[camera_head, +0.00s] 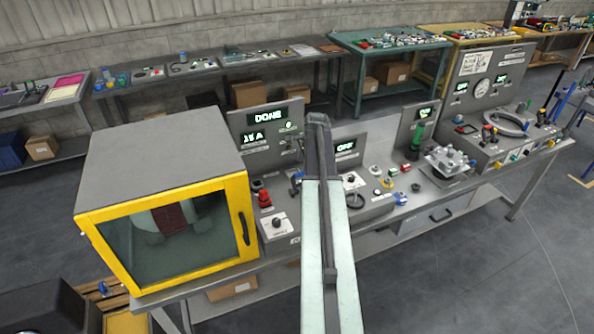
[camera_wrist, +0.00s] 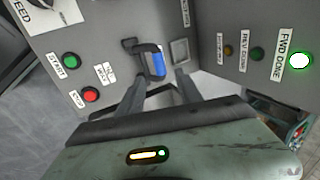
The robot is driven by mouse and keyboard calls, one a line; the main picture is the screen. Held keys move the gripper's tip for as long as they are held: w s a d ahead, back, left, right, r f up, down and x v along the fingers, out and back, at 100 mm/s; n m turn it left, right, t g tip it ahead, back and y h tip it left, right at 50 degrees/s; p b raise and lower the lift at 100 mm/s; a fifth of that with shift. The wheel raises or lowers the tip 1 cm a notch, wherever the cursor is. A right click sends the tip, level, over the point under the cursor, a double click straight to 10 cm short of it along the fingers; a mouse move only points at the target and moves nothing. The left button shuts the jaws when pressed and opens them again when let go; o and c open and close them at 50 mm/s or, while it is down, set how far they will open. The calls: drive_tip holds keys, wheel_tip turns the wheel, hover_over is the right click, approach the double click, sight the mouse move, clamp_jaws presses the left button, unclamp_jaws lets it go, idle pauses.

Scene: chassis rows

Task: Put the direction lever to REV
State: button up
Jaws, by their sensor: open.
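The direction lever appears to be the lever with the blue grip (camera_wrist: 156,62) in the wrist view; it is mounted on a grey panel. My gripper (camera_wrist: 161,79) is open, with its two dark fingers reaching toward the panel and the blue grip just beyond and between their tips. I cannot tell whether either finger touches it. The FWD DONE lamp (camera_wrist: 299,61) glows bright green, while the REV DONE lamp (camera_wrist: 257,54) looks dim. In the head view my arm runs up the middle, and the gripper's tips cannot be made out.
In the wrist view, a green START button (camera_wrist: 71,61) and a red STOP button (camera_wrist: 90,95) sit left of the lever. In the head view, a yellow-framed cabinet (camera_head: 247,215) stands left of my arm, and a clamp-like fixture (camera_head: 450,160) stands right.

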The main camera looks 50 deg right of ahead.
sight(301, 173)
drive_tip(key=b+x, duration=0.6)
drive_tip(key=x, duration=0.1)
drive_tip(key=shift+w+f+b, duration=0.1)
drive_tip(key=shift+f+b, duration=0.2)
drive_tip(key=shift+r, duration=0.15)
clamp_jaws()
drive_tip(key=shift+a, duration=0.1)
idle(0.8)
